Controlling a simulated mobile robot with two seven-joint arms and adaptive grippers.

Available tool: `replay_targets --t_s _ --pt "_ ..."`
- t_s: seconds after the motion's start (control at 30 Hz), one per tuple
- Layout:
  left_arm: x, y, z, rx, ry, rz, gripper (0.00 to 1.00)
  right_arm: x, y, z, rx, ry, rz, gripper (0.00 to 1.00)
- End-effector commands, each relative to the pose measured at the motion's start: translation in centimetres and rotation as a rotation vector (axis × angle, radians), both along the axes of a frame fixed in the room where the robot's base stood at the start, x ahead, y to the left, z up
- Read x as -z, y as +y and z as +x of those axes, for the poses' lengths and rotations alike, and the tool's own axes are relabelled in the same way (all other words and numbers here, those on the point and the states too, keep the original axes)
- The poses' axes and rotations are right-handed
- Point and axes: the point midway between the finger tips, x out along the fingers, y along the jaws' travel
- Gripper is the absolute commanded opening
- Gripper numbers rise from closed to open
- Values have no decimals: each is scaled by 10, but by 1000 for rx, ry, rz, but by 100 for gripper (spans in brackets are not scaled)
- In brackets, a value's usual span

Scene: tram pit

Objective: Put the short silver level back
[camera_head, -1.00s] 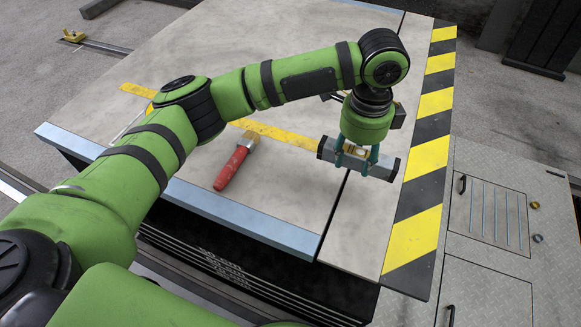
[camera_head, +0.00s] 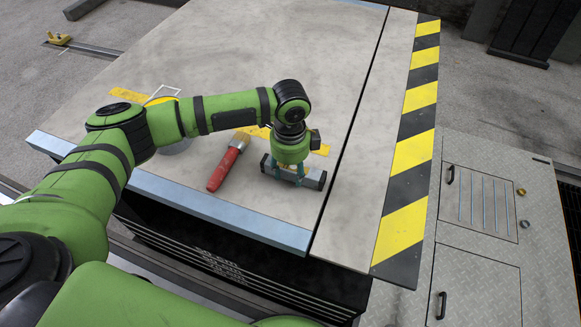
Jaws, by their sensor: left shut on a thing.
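The short silver level (camera_head: 314,180) has a silver body with dark end caps. My left gripper (camera_head: 289,176) is shut on its middle, fingers pointing down. The level is over the lift table top, right of a red-handled brush; I cannot tell whether it touches the surface. A yellow strip (camera_head: 128,95) lies on the table, partly hidden behind my left arm. My right gripper is not in view.
The red-handled brush (camera_head: 226,166) lies close left of the level. The grey table top (camera_head: 290,40) is clear at the back. Its blue front edge (camera_head: 200,200) is near. A yellow-black striped border (camera_head: 402,180) runs along the right, with metal floor hatches (camera_head: 480,280) beyond.

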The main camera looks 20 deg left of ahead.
Motion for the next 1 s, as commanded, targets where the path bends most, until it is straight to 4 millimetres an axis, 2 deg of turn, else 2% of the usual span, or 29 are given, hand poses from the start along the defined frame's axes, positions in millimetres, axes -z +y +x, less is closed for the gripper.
replay_targets --t_s 0.37,0.4,0.43,0.8,0.93,1.0 --pt "4 -1 0 0 -1 -2 3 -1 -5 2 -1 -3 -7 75" --pt "3 -1 0 1 -1 -1 63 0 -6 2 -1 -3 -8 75" --pt "3 -1 0 0 -1 -1 71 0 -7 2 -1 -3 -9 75" --pt "1 -1 0 1 -2 -1 71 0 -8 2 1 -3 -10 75" --pt "-11 -1 1 1 -3 -3 71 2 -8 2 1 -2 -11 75" --pt "-23 -1 1 1 -5 -3 71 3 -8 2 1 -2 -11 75"
